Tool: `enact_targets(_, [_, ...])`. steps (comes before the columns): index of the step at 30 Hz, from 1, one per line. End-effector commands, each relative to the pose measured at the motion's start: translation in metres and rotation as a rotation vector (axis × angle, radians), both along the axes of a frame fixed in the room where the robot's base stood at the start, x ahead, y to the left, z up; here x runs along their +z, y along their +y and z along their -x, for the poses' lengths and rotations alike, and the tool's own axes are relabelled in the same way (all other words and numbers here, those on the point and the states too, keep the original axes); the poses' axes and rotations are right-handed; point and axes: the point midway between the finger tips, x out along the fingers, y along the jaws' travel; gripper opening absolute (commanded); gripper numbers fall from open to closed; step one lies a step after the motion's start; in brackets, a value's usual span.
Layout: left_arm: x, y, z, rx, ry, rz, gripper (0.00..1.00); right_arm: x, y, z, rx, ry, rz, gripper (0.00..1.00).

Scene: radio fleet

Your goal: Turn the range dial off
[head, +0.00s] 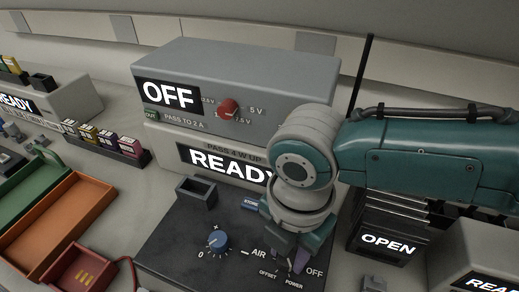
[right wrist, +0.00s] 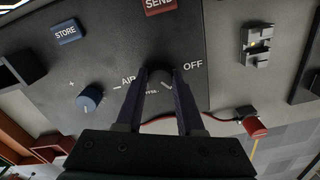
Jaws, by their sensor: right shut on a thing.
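A dark knob (right wrist: 160,77) sits on the black sloped panel (right wrist: 90,25), between the printed words AIR and OFF, with smaller lettering below it. My right gripper (right wrist: 160,88) has a finger on each side of the knob and is shut on it. In the head view my right gripper (head: 292,248) reaches down to the panel (head: 180,245) and hides the knob. Labels AIR, OFFSET, POWER and OFF show around it there. I cannot tell clearly which mark the knob points to. My left gripper is not in view.
A blue dial (head: 218,240) and a blue STORE key (head: 250,203) are left of my gripper. Behind stands a grey box (head: 230,65) with an OFF display and a red knob (head: 229,108). Orange (head: 72,212) and green trays lie left. A rack reading OPEN (head: 388,243) stands right.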

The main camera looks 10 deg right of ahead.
Motion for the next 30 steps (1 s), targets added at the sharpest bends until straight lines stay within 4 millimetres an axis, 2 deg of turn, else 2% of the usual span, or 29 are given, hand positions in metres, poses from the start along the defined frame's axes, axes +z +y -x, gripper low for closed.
enact_targets(18, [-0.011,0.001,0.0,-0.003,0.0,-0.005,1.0,0.0,0.002,0.0,0.582,0.0,-0.004,0.0])
enact_targets(30, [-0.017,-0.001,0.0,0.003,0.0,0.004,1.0,0.001,0.002,0.0,0.855,0.0,-0.004,0.0])
